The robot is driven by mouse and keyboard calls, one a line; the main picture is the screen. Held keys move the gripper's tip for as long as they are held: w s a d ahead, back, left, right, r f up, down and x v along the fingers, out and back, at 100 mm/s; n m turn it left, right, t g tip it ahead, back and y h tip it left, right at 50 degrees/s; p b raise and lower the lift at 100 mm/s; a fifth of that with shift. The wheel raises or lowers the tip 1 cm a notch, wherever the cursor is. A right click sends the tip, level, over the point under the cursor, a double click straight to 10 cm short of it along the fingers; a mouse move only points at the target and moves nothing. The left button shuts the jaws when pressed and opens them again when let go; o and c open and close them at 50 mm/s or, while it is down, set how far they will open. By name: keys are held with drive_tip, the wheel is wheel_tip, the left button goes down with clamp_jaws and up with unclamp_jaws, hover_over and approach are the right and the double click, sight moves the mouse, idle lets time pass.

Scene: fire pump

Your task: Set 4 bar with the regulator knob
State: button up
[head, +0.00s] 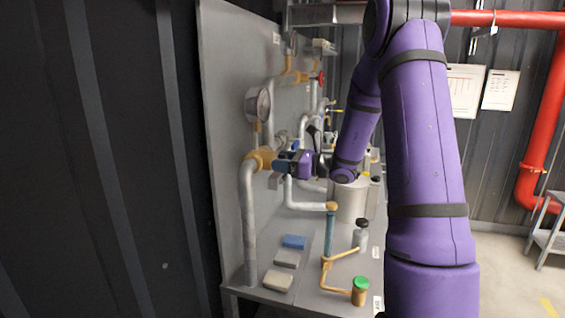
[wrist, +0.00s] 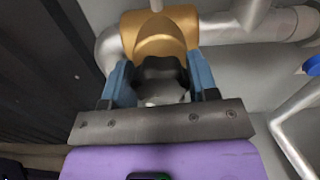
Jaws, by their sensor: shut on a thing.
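The regulator is a brass body (head: 258,159) on a grey pipe at the left panel, and it also fills the top of the wrist view (wrist: 154,32). Its black knob (wrist: 160,68) faces my gripper. My gripper (head: 284,162) is shut on the knob, with one blue finger on each side in the wrist view. The knob is hidden behind the fingers in the head view. A round gauge (head: 259,104) sits above the regulator, seen at a steep angle, and its reading cannot be made out.
White pipes (head: 306,206) and a red-handled valve (head: 321,78) lie beyond my gripper. The grey back panel (head: 225,110) stands close on the left.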

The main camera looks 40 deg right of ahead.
drive_tip(key=shift+f, duration=0.1)
drive_tip(key=o, duration=0.9)
drive_tip(key=shift+s+d, duration=0.1)
drive_tip(key=v, duration=1)
drive_tip(key=shift+s+d, duration=0.2)
drive_tip(key=shift+s, duration=0.05)
